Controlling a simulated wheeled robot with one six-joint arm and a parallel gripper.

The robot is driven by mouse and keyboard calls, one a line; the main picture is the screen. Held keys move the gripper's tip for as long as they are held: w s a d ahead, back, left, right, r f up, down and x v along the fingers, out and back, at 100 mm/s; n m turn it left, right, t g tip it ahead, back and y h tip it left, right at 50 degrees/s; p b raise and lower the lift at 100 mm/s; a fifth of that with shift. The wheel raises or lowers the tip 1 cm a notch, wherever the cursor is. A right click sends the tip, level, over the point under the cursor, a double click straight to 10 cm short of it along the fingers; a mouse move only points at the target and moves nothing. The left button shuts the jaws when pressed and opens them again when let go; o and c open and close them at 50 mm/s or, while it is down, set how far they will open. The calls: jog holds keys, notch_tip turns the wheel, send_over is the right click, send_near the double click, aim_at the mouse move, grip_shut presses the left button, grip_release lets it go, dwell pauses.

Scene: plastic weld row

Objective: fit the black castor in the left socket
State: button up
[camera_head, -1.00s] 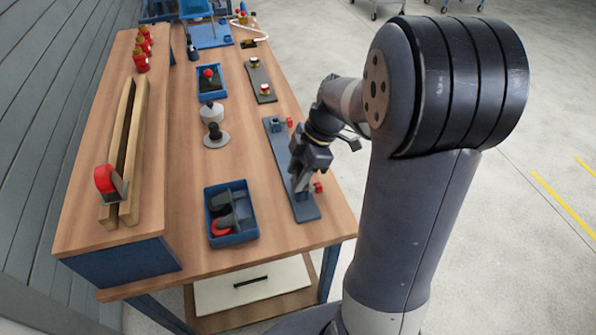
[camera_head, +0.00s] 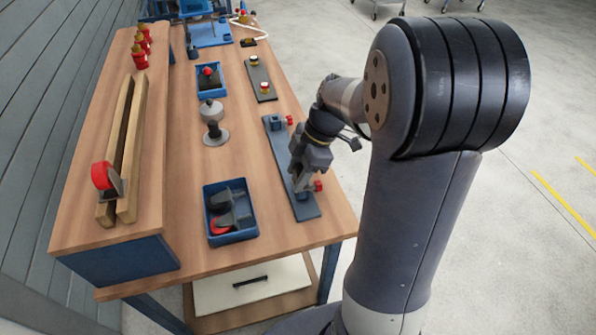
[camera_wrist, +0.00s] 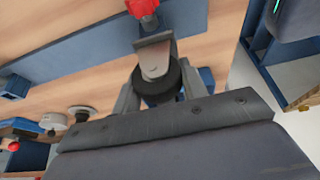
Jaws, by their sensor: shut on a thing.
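My gripper (camera_wrist: 162,98) is shut on the black castor (camera_wrist: 162,82), with a finger on each side. In the wrist view its dark wheel sits between the fingers, and a grey metal bracket covers part of it. In the head view my gripper (camera_head: 303,184) is low over the near end of a long blue base plate (camera_head: 284,158), at the near red-knobbed socket. My gripper hides the castor and most of that socket there. The socket's red knob (camera_head: 318,186) shows beside it, and also in the wrist view (camera_wrist: 142,8). The far socket (camera_head: 276,123) looks empty. Seating is unclear.
A blue tray (camera_head: 253,232) with dark and red castors stands left of the plate. A grey stand (camera_head: 214,135), another blue tray (camera_head: 222,90) and a button panel (camera_head: 262,80) are farther back. A wooden channel (camera_head: 122,150) runs along the left ledge. Bare tabletop separates them.

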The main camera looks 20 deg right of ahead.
jog(key=o, duration=1.2)
jog(key=shift+c, duration=0.2)
jog(key=shift+o, duration=0.4)
jog(key=o, duration=0.3)
jog(key=shift+r+p, duration=2.35)
jog(key=shift+r, duration=1.2)
jog(key=shift+f, duration=0.1)
